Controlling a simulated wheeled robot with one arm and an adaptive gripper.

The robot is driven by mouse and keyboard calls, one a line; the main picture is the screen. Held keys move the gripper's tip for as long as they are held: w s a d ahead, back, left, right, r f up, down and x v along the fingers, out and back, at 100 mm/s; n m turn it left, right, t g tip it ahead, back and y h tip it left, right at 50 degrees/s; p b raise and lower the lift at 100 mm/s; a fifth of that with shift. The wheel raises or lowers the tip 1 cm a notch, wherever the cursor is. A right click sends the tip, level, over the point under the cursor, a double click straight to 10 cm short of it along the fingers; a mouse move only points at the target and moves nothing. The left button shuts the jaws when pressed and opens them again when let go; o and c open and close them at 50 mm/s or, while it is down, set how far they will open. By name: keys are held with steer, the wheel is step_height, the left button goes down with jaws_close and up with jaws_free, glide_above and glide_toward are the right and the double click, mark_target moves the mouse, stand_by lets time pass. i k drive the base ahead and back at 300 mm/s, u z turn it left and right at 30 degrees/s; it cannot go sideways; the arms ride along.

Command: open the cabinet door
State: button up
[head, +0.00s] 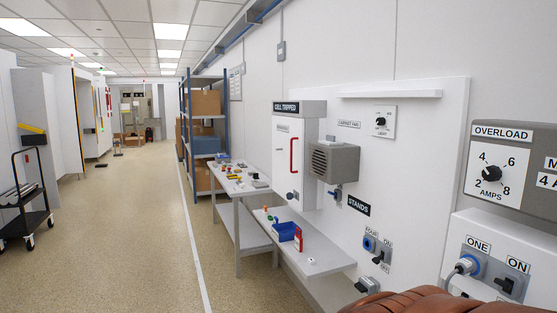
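The white cabinet (310,175) hangs on the white wall panel, right of the picture's middle. A dark sign reading "CELL TRIPPED" (299,107) sits at its top. Its front door (282,165) looks shut and carries a red upright bar handle (294,155). A small dark knob (292,195) shows at the door's lower part. The inside of the cabinet is hidden. My gripper is not in view.
A grey louvred box (334,162) juts out right of the cabinet. Below is a shelf (318,262) with a blue bin (285,231). A workbench (238,186) stands further back. A brown, rounded object (405,302) fills the lower right.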

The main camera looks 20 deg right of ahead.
mark_target(288, 133)
steer(key=u, duration=0.15)
steer(key=i, duration=2.65)
steer(key=z, duration=1.85)
steer(key=i, duration=0.5)
steer(key=u, duration=2.3)
